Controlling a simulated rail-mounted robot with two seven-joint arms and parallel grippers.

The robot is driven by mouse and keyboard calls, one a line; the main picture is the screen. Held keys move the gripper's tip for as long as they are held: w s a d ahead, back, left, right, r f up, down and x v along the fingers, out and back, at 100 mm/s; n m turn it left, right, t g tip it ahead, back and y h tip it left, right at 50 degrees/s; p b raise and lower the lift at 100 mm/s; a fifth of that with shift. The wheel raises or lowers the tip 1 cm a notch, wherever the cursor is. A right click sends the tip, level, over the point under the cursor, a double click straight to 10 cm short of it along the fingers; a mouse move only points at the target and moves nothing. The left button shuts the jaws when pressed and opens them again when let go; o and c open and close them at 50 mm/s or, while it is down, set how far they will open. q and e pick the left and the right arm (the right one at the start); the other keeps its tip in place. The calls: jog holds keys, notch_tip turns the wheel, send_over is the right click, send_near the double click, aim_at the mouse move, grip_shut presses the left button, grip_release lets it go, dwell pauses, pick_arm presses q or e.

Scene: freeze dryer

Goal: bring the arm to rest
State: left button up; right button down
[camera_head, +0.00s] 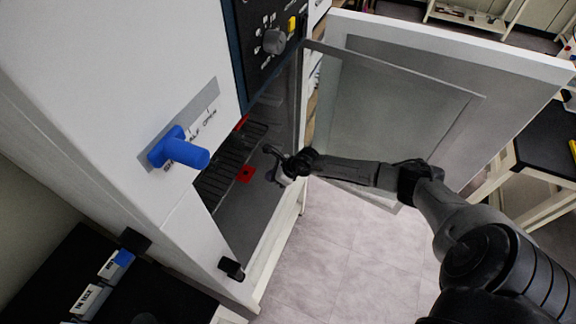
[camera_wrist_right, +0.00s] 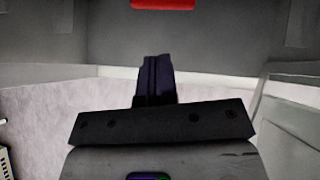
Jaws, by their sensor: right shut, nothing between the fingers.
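My right gripper (camera_head: 277,163) is at the open front of the freeze dryer (camera_head: 150,60), beside its dark chamber, with the arm reaching in from the lower right. Its fingers are closed together and hold nothing. In the right wrist view the closed fingers (camera_wrist_right: 155,80) point ahead toward a grey surface with a red patch (camera_wrist_right: 162,4) at the top. My left gripper does not show in either view.
The freeze dryer's door (camera_head: 400,110) stands wide open behind my right forearm. A blue valve handle (camera_head: 180,152) sticks out of the white side panel. A dark rack (camera_head: 230,160) and a red piece (camera_head: 245,174) are in the chamber. Tiled floor (camera_head: 330,260) is clear below.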

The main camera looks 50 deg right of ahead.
jog(key=v, duration=0.8)
jog(key=shift+w, duration=0.1)
